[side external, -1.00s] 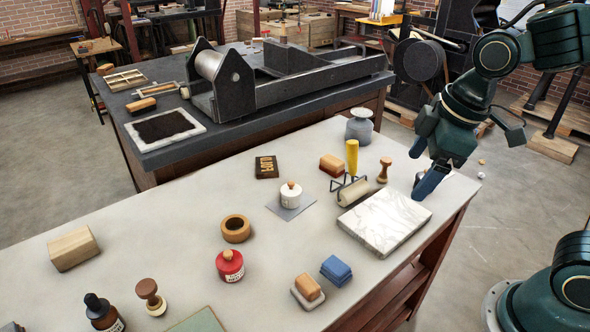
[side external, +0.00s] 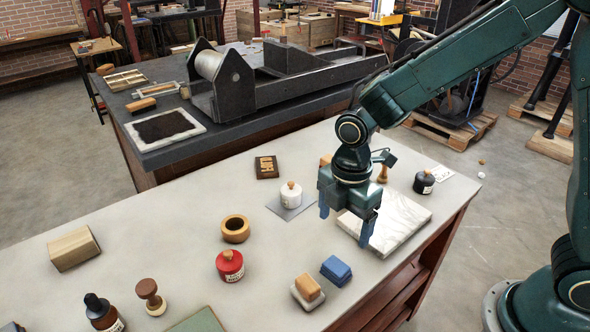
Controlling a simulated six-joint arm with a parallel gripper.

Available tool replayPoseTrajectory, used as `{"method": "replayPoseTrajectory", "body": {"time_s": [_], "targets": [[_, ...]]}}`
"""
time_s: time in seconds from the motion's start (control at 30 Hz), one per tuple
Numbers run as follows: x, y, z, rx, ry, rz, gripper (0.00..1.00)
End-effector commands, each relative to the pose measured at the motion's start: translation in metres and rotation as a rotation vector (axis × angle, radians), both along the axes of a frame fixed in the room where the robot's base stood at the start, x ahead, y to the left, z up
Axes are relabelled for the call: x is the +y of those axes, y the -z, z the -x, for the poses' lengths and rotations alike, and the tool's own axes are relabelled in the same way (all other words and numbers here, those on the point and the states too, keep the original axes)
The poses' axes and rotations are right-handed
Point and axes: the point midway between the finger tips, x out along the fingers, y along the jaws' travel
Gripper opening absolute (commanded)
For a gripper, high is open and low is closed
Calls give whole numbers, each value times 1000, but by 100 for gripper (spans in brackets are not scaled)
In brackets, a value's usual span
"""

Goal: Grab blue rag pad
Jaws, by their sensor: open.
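The blue rag pad (side external: 336,270) is a small blue block lying on the light table top, near its front edge. My gripper (side external: 345,228) is above the table, behind and above the pad, over the left part of the white marble slab. Its two blue fingers point down and are spread apart, with nothing between them. The gripper is clear of the pad, and the pad is fully visible.
A wood-topped block (side external: 307,287) sits close to the pad's left. The marble slab (side external: 405,222) lies to the right. A black jar (side external: 424,182) stands behind it.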

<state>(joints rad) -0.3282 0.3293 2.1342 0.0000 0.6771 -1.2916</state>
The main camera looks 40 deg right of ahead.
Motion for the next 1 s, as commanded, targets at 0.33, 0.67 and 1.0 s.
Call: {"method": "replayPoseTrajectory", "body": {"time_s": [0.33, 0.67, 1.0], "targets": [[0, 9, 0, 3, -5, 1, 82], [0, 50, 0, 6, -4, 2, 82], [0, 84, 0, 3, -3, 1, 82]]}}
